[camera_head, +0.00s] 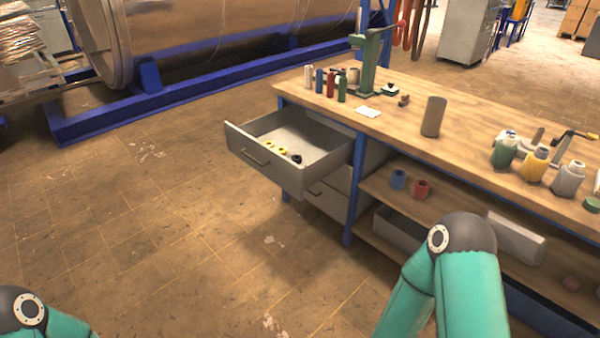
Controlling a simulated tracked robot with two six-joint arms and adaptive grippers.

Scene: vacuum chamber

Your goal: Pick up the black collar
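A small black collar (297,158) lies in the open top drawer (262,172) of the workbench, at its right side. Yellow collars (283,150) lie beside it in the drawer, to its left. Only arm links of mine show: part of my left arm at the bottom left corner and part of my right arm at the lower right, in front of the bench. Neither gripper is in view.
The wooden workbench (470,140) carries several bottles, a brown cylinder (433,117) and a green press (367,60). A blue cup (398,179) and a red cup (421,189) stand on the lower shelf. The tiled floor left of the drawer is clear.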

